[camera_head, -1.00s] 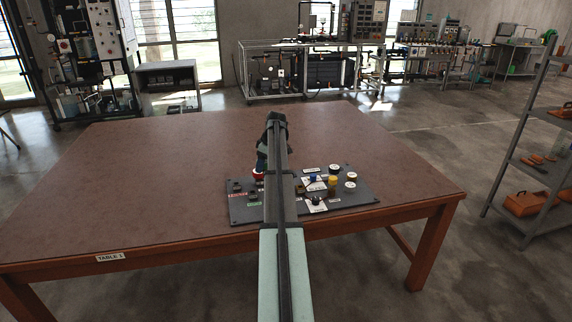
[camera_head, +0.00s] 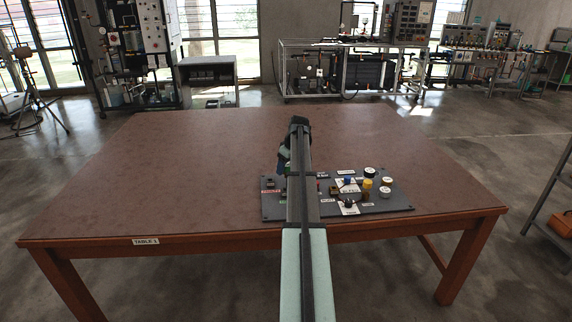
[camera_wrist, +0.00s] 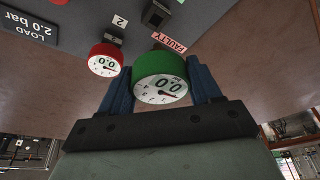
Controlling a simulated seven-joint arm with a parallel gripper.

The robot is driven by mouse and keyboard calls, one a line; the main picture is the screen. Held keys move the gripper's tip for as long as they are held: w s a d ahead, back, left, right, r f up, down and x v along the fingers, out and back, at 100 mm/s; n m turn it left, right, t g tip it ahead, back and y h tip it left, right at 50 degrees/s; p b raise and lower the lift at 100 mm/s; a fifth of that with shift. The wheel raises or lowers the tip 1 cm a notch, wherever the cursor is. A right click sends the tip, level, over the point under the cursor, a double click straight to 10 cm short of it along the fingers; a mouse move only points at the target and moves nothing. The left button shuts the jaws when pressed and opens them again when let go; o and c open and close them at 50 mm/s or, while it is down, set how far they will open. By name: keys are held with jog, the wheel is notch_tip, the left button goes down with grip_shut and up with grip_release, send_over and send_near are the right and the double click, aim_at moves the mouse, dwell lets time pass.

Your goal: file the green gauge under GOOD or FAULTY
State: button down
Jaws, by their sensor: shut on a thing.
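In the wrist view the green gauge (camera_wrist: 160,68) sits between the two blue fingers of my gripper (camera_wrist: 160,75), which is shut on it. Its white dial faces the camera and shows 0.0, upside down in this view. A red FAULTY label (camera_wrist: 170,42) is just beyond it on the grey board (camera_wrist: 215,25); a gap between gauge and board cannot be judged. In the head view the FAULTY label (camera_head: 270,190) is at the board's left part. A GOOD label cannot be made out.
A red gauge (camera_wrist: 106,60) stands close beside the green one, near a "2" label (camera_wrist: 120,20). A "LOAD 2.0 bar" plate (camera_wrist: 30,25) is at the wrist view's corner. Knobs and a yellow part (camera_head: 367,184) occupy the board's right. The brown table (camera_head: 150,170) is bare left of the board.

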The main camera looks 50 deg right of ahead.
aim_at(286, 177)
jog(key=shift+f, duration=3.05)
jog(key=shift+f, duration=0.2)
jog(key=shift+f, duration=0.35)
jog(key=shift+f, duration=0.35)
jog(key=shift+f, duration=0.15)
jog(key=shift+c, duration=0.7)
grip_release()
